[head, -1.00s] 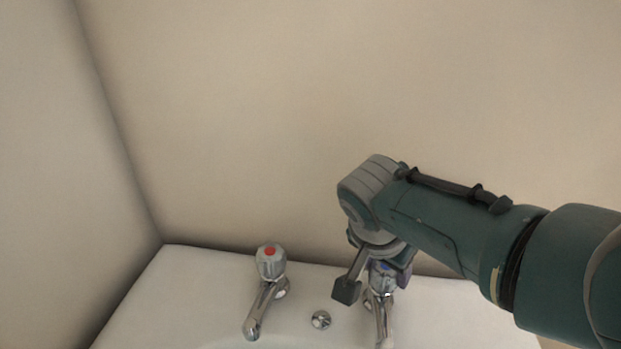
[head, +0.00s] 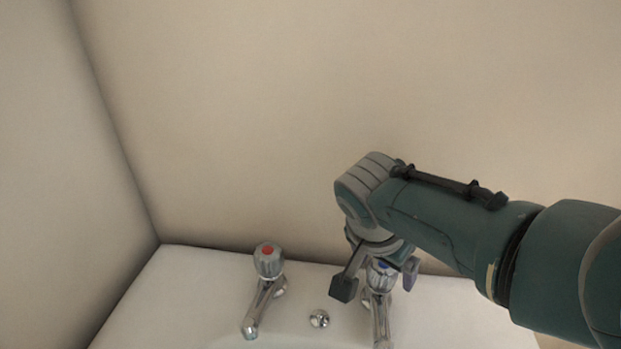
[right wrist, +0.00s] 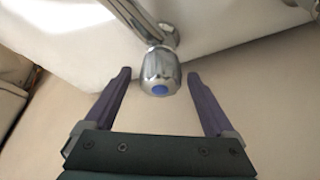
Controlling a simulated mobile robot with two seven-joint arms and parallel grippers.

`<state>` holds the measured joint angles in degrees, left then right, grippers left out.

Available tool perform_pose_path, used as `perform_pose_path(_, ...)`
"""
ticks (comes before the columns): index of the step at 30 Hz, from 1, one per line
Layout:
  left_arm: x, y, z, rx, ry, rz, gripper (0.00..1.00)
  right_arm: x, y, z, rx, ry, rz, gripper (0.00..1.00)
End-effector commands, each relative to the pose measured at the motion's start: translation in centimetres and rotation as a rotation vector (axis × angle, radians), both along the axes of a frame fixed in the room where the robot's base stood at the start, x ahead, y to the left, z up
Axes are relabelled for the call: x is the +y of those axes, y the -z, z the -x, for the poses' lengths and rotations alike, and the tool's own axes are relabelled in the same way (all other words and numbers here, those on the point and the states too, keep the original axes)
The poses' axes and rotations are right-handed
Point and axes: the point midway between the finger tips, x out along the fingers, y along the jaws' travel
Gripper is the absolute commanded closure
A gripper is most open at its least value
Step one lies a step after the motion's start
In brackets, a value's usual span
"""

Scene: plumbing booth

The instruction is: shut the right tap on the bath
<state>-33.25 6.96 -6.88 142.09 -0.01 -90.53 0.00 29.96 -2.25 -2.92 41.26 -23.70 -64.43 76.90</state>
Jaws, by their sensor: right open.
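The right tap (head: 381,300) is chrome with a blue-marked knob and stands on the back rim of the bath (head: 200,275). In the right wrist view its knob (right wrist: 160,75) lies between the fingertips. My right gripper (head: 377,284) is open, with one finger on each side of the knob. In the right wrist view, gaps show between the knob and both fingers of the gripper (right wrist: 159,75). The gripper and arm hide part of the knob in the head view. My left gripper is not in view.
The left tap (head: 266,285), with a red-marked knob, stands to the left on the same rim. A small round chrome fitting (head: 319,318) sits between the taps. The beige wall (head: 250,120) rises close behind the rim.

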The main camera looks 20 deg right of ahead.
Motion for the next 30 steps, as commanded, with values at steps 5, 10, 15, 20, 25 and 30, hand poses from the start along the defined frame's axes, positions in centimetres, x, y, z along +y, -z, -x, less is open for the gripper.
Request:
perform_pose_path(5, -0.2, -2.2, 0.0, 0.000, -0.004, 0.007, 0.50, 0.8, -2.4, 0.3, -0.002, -0.001, -0.003, 0.10)
perform_pose_path(10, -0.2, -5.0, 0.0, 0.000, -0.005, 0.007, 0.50, 2.0, -5.9, 0.9, -0.002, 0.000, -0.003, 0.10)
perform_pose_path(15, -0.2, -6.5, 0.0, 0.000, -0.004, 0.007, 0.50, 3.0, -8.2, 1.4, -0.001, -0.001, -0.002, 0.10)
perform_pose_path(20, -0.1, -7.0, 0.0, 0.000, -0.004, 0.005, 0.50, 3.4, -9.1, 1.6, -0.001, 0.000, 0.000, 0.10)
perform_pose_path(25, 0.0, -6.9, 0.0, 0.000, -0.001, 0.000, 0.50, 3.4, -9.1, 1.7, 0.000, -0.001, 0.000, 0.10)
perform_pose_path(30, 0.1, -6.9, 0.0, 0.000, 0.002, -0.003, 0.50, 3.4, -9.1, 1.7, 0.000, 0.000, 0.000, 0.10)
